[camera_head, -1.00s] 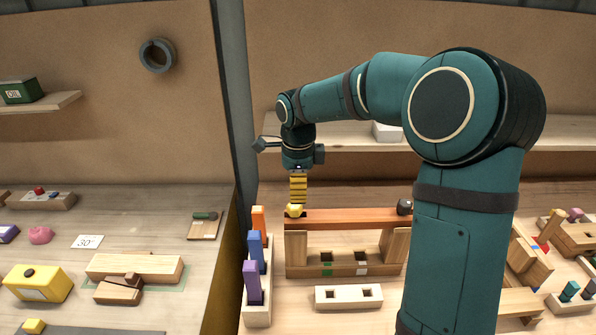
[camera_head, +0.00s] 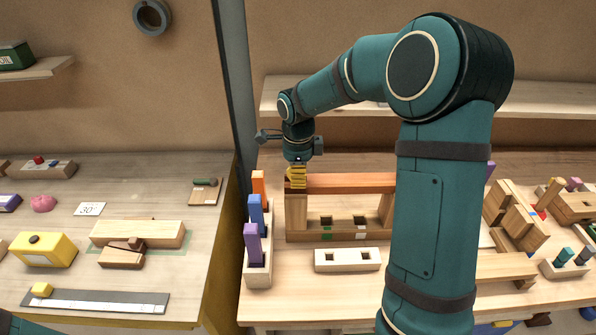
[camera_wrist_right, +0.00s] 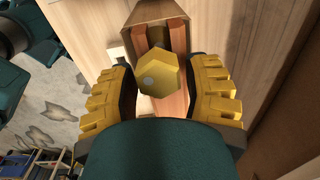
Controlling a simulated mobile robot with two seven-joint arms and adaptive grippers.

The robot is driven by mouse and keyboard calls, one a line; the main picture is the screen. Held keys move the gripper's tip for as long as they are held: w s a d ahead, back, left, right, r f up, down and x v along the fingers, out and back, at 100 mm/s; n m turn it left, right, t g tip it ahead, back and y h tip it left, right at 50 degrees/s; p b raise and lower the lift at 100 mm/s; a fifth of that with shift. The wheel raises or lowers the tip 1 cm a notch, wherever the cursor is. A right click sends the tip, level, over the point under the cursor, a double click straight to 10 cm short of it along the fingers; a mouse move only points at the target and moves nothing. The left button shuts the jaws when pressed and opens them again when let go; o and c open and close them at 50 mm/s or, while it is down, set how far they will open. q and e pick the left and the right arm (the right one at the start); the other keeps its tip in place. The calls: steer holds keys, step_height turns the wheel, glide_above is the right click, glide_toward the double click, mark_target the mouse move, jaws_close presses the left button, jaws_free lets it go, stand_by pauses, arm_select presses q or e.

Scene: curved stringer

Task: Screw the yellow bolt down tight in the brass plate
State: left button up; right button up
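The yellow bolt (camera_wrist_right: 160,76) shows its hexagonal head in the right wrist view, between the two fingers. It stands at the left end of an orange-brown stringer (camera_head: 350,183) that bridges two wooden posts. My right gripper (camera_wrist_right: 161,95) is open, one yellow ribbed finger on each side of the head, with gaps showing. In the head view the right gripper (camera_head: 297,184) points down over the stringer's left end and hides the bolt. I cannot make out the brass plate under the head. My left gripper is out of view.
A rack with orange, blue and purple pegs (camera_head: 258,275) stands close left of the gripper. A pale block with two holes (camera_head: 347,260) lies in front. A grey post (camera_head: 232,110) rises behind left. Wooden fixtures (camera_head: 515,215) crowd the right, and a shelf (camera_head: 440,97) runs behind.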

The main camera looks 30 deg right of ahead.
jaws_close()
steer(key=m, duration=0.3)
steer(key=shift+s+a+f+m, duration=0.1)
steer(key=shift+a+m, duration=0.05)
steer(key=shift+m, duration=0.15)
steer(key=m, duration=0.4)
steer(key=shift+a+f, duration=0.1)
steer(key=shift+f, duration=0.05)
steer(key=shift+m, duration=0.3)
